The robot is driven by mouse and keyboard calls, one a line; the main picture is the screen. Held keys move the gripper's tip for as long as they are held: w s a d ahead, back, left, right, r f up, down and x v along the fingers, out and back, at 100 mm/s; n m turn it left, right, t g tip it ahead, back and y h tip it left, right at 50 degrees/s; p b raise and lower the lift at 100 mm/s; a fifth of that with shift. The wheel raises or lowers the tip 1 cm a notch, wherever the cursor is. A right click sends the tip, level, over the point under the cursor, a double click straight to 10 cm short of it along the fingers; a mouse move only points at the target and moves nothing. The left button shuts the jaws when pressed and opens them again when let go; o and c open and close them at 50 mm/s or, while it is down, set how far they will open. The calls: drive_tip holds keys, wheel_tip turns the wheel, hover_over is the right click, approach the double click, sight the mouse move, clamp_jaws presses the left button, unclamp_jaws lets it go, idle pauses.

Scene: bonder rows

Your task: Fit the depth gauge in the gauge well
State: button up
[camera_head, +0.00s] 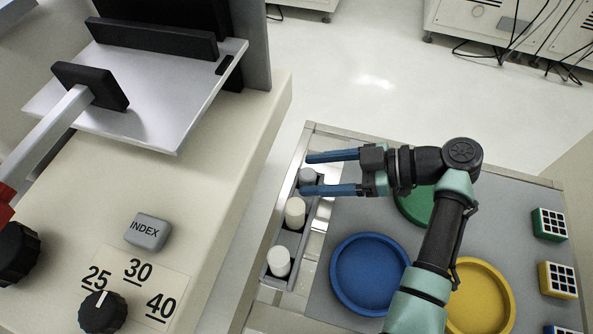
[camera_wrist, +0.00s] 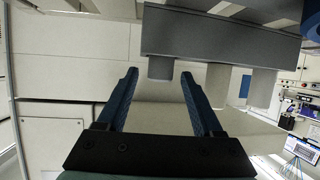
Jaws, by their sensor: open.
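A narrow grey rack (camera_head: 287,238) at the left edge of the cart holds a grey cylinder (camera_head: 308,175), a cream cylinder (camera_head: 295,213) and a white cylinder (camera_head: 279,262) in a row. I cannot tell for sure which, if any, is the depth gauge, and no gauge well is identifiable. My gripper (camera_head: 305,174) is open, its blue fingers pointing left above the rack's far end, with the grey cylinder showing between them. In the wrist view the rack (camera_wrist: 220,40) appears inverted, and the end cylinder (camera_wrist: 160,68) shows between the fingertips, not clasped.
A blue dish (camera_head: 370,273), a green dish (camera_head: 415,205) and a yellow dish (camera_head: 480,300) sit on the cart's grey mat, with cubes (camera_head: 550,224) at its right. A machine with an INDEX button (camera_head: 148,232) and a dial (camera_head: 102,312) stands left. Open floor lies beyond.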

drive_tip(key=v, duration=0.7)
drive_tip(key=shift+f, duration=0.1)
